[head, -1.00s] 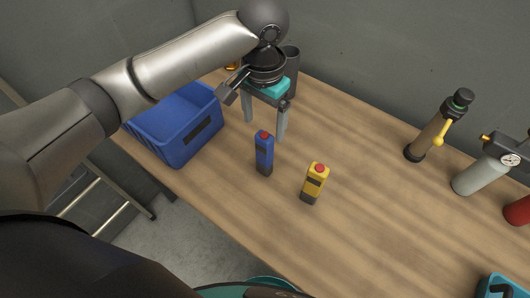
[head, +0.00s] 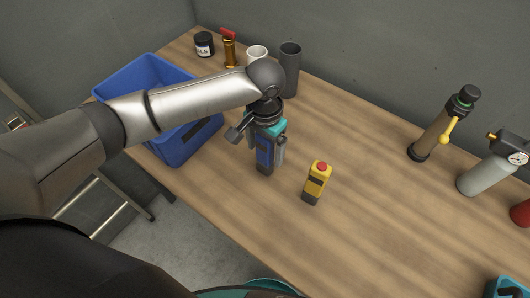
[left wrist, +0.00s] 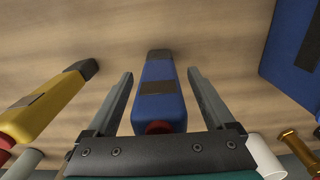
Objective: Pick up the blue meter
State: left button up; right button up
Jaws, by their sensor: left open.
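The blue meter (head: 264,155) stands upright on the table, with its top hidden by my left gripper in the head view. In the left wrist view the blue meter (left wrist: 159,92), with a dark panel and a red knob, lies between the two fingers, with a gap on each side. My left gripper (head: 268,152) is open and points down around the meter; its fingers also show in the left wrist view (left wrist: 160,95). My right gripper is not in view.
A yellow meter (head: 317,182) stands close to the right. A blue crate (head: 180,147) is to the left. Behind are a grey cup (head: 291,62), a white cup (head: 257,53), a brass item (head: 229,50) and a dark jar (head: 204,44). The table's middle right is clear.

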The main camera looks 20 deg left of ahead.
pick_arm(q)
grip_shut()
dwell(0.7)
